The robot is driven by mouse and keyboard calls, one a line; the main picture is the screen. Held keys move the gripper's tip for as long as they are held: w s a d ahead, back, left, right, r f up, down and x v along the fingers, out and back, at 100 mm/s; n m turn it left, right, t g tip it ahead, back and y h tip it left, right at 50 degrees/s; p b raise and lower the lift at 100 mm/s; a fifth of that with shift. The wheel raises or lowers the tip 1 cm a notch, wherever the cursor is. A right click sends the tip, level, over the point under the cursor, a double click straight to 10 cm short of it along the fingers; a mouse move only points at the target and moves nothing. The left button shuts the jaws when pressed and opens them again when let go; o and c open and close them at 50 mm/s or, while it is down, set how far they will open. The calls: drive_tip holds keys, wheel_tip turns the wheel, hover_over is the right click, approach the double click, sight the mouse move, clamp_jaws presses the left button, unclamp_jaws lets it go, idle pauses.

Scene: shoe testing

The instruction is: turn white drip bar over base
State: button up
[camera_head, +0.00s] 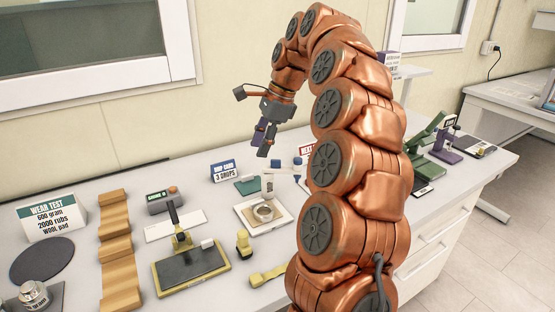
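A white square base (282,225) lies on the bench right of centre. I cannot tell for certain which of these is the white drip bar. My gripper (262,147) hangs in the air behind and above the base, fingers pointing down, touching nothing that I can see. Its fingers overlap from this angle, so their opening is unclear. A blue sign reading "3 DROPS" (224,171) stands behind the base.
A dark plate with a yellow rim (190,272) and yellow clamp (182,240) lies left of the base. Small yellow pieces (243,243) lie between. Wooden steps (117,250) and a wear test sign (53,221) are farther left. My arm hides part of the bench's right.

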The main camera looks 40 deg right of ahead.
sight(276, 160)
drive_tip(key=d+f+m+b, duration=0.1)
drive_tip(key=d+m, duration=0.1)
drive_tip(key=w+d+f+m+b, duration=0.1)
drive_tip(key=d, duration=0.2)
drive_tip(key=w+d+f+m+t, duration=0.1)
drive_tip(key=d+f+m, duration=0.1)
drive_tip(key=d, duration=0.1)
drive_tip(key=shift+w+d+m+b, duration=0.1)
drive_tip(key=shift+d+m+b, duration=0.1)
drive_tip(key=shift+m+b, duration=0.15)
drive_tip(key=shift+p+x, duration=0.3)
drive_tip(key=shift+x, duration=2.05)
drive_tip(key=shift+c, duration=0.3)
clamp_jaws()
